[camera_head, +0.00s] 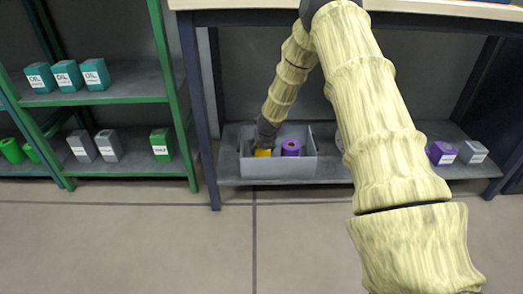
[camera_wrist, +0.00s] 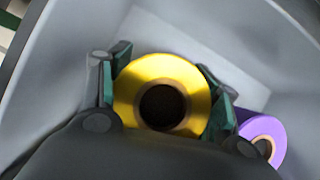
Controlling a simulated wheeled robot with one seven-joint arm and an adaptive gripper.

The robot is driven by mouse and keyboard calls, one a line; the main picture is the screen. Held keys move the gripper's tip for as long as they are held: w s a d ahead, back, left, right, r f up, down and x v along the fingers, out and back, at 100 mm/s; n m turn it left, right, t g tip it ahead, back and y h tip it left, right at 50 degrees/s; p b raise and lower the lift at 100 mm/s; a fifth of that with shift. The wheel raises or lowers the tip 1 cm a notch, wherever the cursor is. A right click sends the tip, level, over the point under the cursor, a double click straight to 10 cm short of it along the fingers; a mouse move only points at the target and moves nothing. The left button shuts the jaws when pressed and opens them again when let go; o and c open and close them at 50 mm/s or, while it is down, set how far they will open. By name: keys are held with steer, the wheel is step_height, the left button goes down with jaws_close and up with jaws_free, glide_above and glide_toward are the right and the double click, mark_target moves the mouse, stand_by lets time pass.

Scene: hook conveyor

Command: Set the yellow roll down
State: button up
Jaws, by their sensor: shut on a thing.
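The yellow roll (camera_wrist: 163,70) is between the fingers of my gripper (camera_wrist: 165,95) in the wrist view, its dark round hole facing the camera. My gripper is shut on it, one finger on each side. In the head view the yellow roll (camera_head: 263,153) shows inside the left part of a grey bin (camera_head: 278,170), below my gripper (camera_head: 262,146), which partly hides it. The front wall of the bin hides the roll's lower part, and I cannot tell whether it touches the bin floor.
A purple roll (camera_head: 291,147) stands in the same bin, right of the yellow one. The bin sits on a low shelf (camera_head: 335,178) under a table (camera_head: 250,5). A green-framed rack (camera_head: 120,99) with boxes is at left.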

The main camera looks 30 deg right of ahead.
steer(key=shift+r, duration=0.1)
steer(key=shift+f, duration=0.6)
steer(key=o, duration=1.2)
steer(key=shift+r, duration=0.15)
steer(key=shift+r, duration=0.3)
steer(key=p+v, duration=0.5)
steer(key=v, duration=0.7)
steer(key=shift+r+p, duration=0.15)
steer(key=shift+p, duration=0.15)
